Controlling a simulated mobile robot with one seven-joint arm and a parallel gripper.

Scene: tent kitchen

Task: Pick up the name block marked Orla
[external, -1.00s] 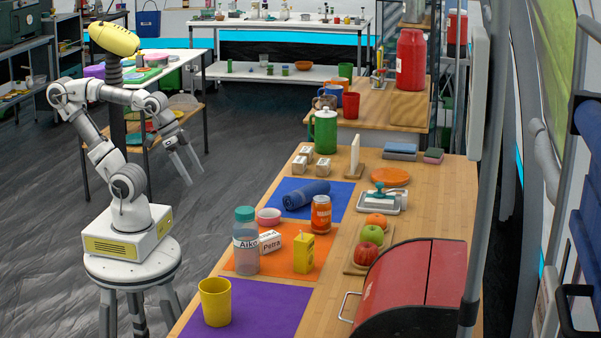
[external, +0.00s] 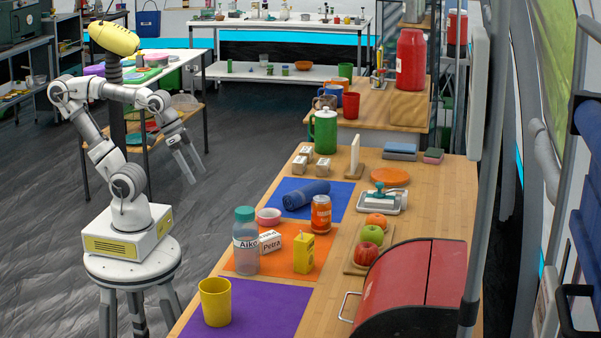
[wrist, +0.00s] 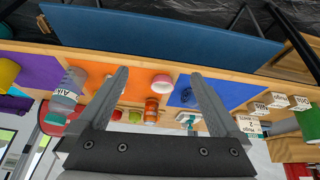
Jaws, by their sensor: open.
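Three small pale name blocks stand near the green jug in the external view: a back one (external: 307,153), a left one (external: 299,164) and a right one (external: 322,168). They also show at the right of the wrist view (wrist: 280,100), where their lettering is too small to read surely. Another white block (external: 270,241), marked Petra, lies beside the Aiko bottle (external: 245,243). I cannot tell which block says Orla. My gripper (external: 198,176) is open and empty, pointing down left of the table, clear of the blocks. Its fingers (wrist: 160,76) are spread in the wrist view.
The wooden table (external: 440,200) holds the green jug (external: 325,131), a rolled blue cloth (external: 306,195), an orange jar (external: 321,214), a yellow carton (external: 304,252) and a yellow cup (external: 215,301). A white card (external: 355,155) stands right of the blocks. A red bread box (external: 412,290) fills the near right.

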